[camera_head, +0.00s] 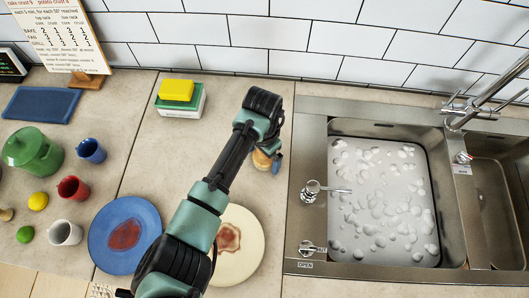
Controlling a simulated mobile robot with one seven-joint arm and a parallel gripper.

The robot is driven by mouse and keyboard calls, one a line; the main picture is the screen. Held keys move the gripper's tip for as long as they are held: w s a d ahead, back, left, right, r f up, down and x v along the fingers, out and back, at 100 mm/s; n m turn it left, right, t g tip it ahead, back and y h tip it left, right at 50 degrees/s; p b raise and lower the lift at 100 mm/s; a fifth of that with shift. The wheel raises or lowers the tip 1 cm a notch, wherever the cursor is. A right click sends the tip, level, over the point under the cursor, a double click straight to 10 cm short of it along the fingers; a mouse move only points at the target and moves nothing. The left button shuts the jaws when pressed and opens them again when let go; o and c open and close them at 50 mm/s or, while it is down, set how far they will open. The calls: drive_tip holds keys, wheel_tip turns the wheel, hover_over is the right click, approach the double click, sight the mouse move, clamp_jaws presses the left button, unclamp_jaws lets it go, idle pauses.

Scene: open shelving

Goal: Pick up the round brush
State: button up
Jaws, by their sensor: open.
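A small round tan, wood-coloured thing (261,160), which looks like the round brush, stands on the counter left of the sink. It is partly hidden by my arm's end. My gripper (270,148) points down at it from just above, and is open. The fingers are small and partly hidden, so I cannot tell whether they touch the brush or are around it. A small blue piece shows at the brush's right side; what it belongs to is unclear.
A yellow and green sponge (177,90) sits in a white holder behind left. A blue plate (124,232) and a cream plate (246,254), both stained, lie in front. Cups and a green pot (33,150) stand at left. The sink (305,105) with its taps is at right.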

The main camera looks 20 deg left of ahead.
drive_tip(key=c, duration=1.4)
drive_tip(key=shift+o, duration=0.2)
wheel_tip(320, 180, up, 10)
drive_tip(key=shift+r+b, duration=0.1)
drive_tip(key=shift+b, duration=0.2)
drive_tip(key=o, duration=0.9)
drive_tip(key=c, duration=0.7)
